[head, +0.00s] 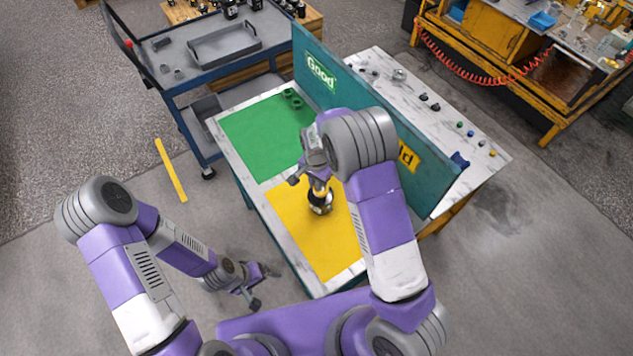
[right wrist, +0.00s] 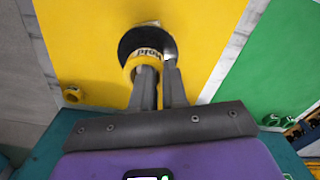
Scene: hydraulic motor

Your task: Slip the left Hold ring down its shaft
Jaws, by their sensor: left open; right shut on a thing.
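My right gripper (head: 318,182) is over the yellow mat (head: 310,240). In the right wrist view its fingers (right wrist: 160,85) are shut on a yellow Hold ring (right wrist: 145,62). The ring is over a dark round part (right wrist: 130,42) of the motor, which also shows in the head view (head: 320,203). The shaft is hidden, so I cannot tell whether the ring is around it. My left gripper (head: 258,284) is open and empty, low in front of the table.
A teal board (head: 340,100) stands upright along the mats. A green mat (head: 265,135) with green rings (head: 291,98) lies beside the yellow one. Small parts (head: 460,125) line the strip behind the board. A blue cart (head: 185,90) stands at back left.

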